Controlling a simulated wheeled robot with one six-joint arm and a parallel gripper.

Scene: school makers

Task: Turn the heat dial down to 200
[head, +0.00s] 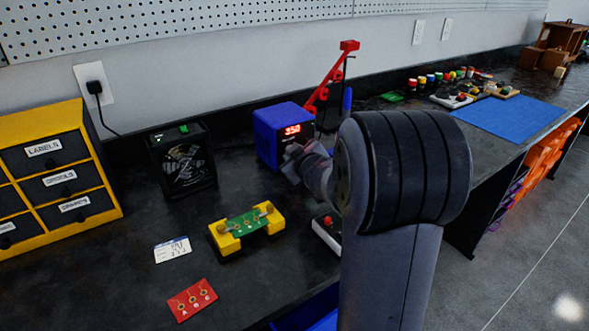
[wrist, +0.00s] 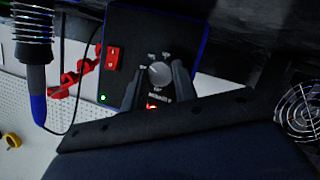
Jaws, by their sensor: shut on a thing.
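The heat station is a blue box (head: 270,138) on the bench in the head view, and its red display (head: 293,129) reads about 350. In the wrist view its dark front panel (wrist: 188,35) holds a round grey heat dial (wrist: 160,74) with small markings around it. My gripper (wrist: 157,80) is at the panel, with its two dark fingers shut on the dial from either side. In the head view my gripper (head: 296,158) is in front of the box, and my arm hides the dial and part of the front. The display is mostly hidden in the wrist view.
A red rocker switch (wrist: 113,57) is beside the dial. A soldering iron (wrist: 35,75) hangs close by. A black fan unit (head: 182,160) stands left of the box. A yellow holder with a green board (head: 245,226) and a red card (head: 191,299) lie in front.

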